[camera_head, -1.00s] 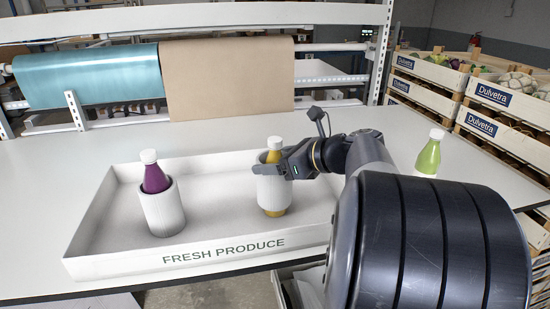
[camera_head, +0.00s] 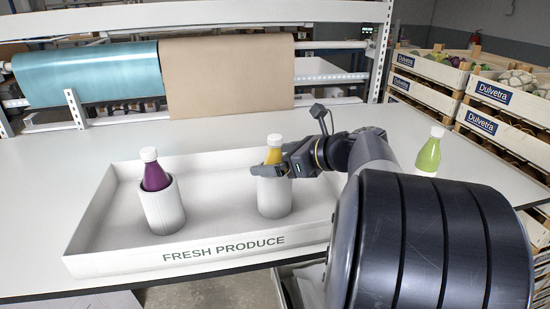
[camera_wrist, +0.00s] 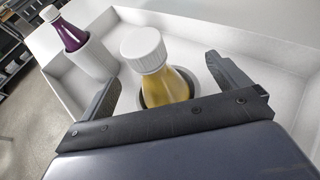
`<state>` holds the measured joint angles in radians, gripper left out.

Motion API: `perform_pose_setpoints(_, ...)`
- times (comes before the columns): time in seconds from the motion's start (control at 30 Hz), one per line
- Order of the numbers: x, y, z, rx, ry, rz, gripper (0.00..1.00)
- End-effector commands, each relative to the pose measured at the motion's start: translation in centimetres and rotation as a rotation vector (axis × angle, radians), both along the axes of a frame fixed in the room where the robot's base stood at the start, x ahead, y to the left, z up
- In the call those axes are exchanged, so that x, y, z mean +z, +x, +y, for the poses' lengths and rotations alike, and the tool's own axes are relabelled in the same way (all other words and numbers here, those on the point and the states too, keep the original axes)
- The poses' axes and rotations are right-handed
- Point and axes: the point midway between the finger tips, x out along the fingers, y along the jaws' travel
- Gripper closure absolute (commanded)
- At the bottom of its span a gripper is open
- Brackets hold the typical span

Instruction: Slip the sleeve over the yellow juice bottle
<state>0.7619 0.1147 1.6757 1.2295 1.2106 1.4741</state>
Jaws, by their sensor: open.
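The yellow juice bottle (camera_head: 273,152) stands upright in the tray, with its white cap and yellow neck showing above the white ribbed sleeve (camera_head: 274,197). The sleeve is around the bottle and reaches down to the tray floor, hiding its lower part. In the wrist view the yellow bottle (camera_wrist: 166,88) stands between the fingers, with the sleeve's dark inner rim around it. My gripper (camera_head: 268,171) is open at the sleeve's upper rim, with gaps between the fingers and the bottle in the wrist view.
The white FRESH PRODUCE tray (camera_head: 215,245) also holds a purple bottle (camera_head: 154,177) in its own white sleeve (camera_head: 162,208) at left. A green bottle (camera_head: 428,155) stands on the table at right, behind my arm. Paper rolls (camera_head: 226,75) and crates (camera_head: 497,95) are beyond.

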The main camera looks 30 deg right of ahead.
Motion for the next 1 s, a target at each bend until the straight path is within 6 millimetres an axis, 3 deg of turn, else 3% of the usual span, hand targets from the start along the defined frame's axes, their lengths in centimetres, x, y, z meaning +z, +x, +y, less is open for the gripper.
perform_pose_setpoints(0.53,3.4,-7.1,-4.0,-0.004,-0.001,-0.001,0.04)
perform_pose_setpoints(1.0,3.9,-8.3,-4.5,0.0,0.0,0.0,0.04)
